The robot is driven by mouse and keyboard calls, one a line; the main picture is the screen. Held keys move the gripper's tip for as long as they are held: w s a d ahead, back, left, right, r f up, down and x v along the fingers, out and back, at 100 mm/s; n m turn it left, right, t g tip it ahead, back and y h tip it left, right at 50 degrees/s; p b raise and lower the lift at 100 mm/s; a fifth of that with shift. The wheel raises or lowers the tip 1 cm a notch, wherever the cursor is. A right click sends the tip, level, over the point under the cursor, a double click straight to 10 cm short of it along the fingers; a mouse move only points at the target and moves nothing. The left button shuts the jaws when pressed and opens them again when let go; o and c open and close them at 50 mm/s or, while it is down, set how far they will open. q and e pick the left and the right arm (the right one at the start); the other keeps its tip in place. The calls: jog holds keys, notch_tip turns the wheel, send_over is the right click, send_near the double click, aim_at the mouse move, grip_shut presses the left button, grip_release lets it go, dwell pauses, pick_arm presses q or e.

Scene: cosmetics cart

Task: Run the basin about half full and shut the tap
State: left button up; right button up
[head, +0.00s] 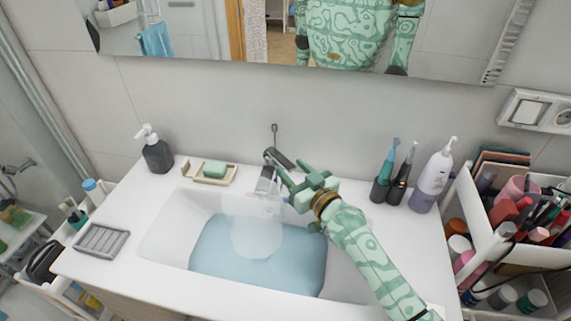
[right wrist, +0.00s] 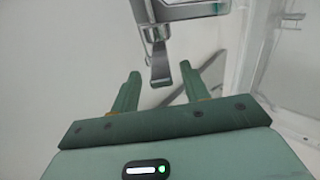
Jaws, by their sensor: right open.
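The white basin (head: 160,237) is set in the counter and holds pale blue water (head: 292,262), with white wall showing above the water. The chrome tap (head: 266,180) stands at the basin's back edge, its dark lever (head: 280,158) on top. A pale band below the spout ends in a round pale patch; I cannot tell whether it is running water or a reflection. My right gripper (head: 294,175) is open, just right of the tap. In the right wrist view the tap's metal (right wrist: 160,72) shows between and beyond the open fingers (right wrist: 160,80), apparently untouched. My left gripper is not in view.
A soap dispenser (head: 156,152) and a green soap on a tray (head: 214,170) stand left of the tap. Toothbrushes in a dark holder (head: 384,187) and a pump bottle (head: 434,178) stand right. A grey soap dish (head: 102,240) lies front left. A mirror hangs above.

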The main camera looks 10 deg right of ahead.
aim_at(283, 160)
jog(key=shift+b+x, duration=0.3)
jog(key=shift+x, duration=1.65)
grip_shut()
jog(key=r+g+p, duration=0.1)
jog(key=p, duration=0.3)
jog(key=r+g+h+p, duration=0.1)
jog(key=p, duration=0.4)
jog(key=r+g+p, duration=0.1)
jog(key=p, duration=0.4)
jog(key=shift+w+a+r, duration=0.15)
jog(key=shift+w, duration=0.15)
jog(key=shift+w+g+h+p, duration=0.1)
jog(key=shift+g+h+p, duration=0.25)
jog(key=shift+p, duration=0.3)
jog(key=shift+f, duration=0.3)
grip_release()
